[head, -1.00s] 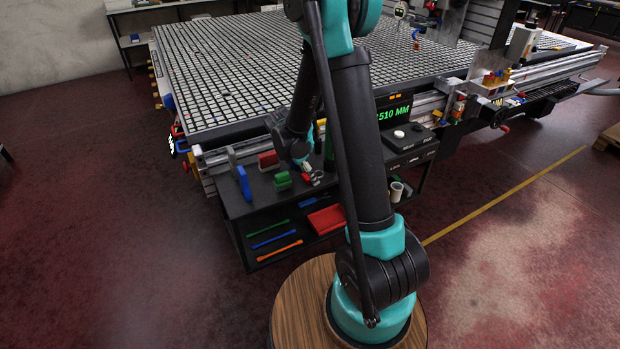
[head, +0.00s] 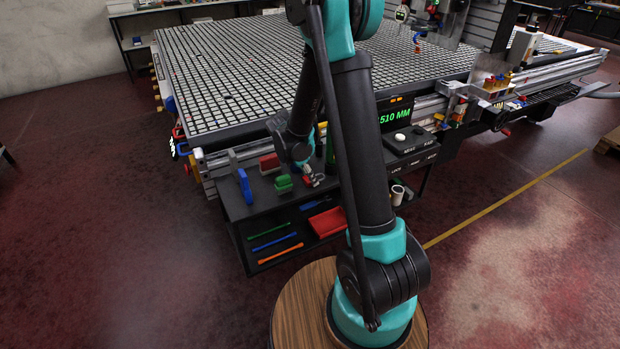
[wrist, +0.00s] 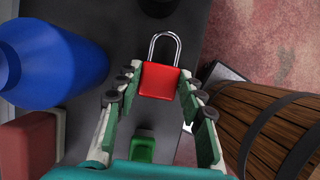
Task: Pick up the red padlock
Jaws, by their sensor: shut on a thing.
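The red padlock (wrist: 159,82) with its silver shackle shows in the wrist view, over the dark shelf top (wrist: 110,22). My gripper (wrist: 160,87) has a fingertip on either side of its red body and is shut on it. The shackle points away from my palm. I cannot tell whether the padlock is clear of the surface. In the head view my gripper (head: 309,178) is low over the dark shelf unit beside the grid table, and the padlock is too small there to make out clearly.
A green object (head: 283,183), a red one (head: 269,163) and a blue one (head: 244,186) stand left of my gripper. A large rounded blue thing (wrist: 60,62) is close on the left in the wrist view. The grid table (head: 215,95) rises behind. A mug (head: 397,194) stands to the right.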

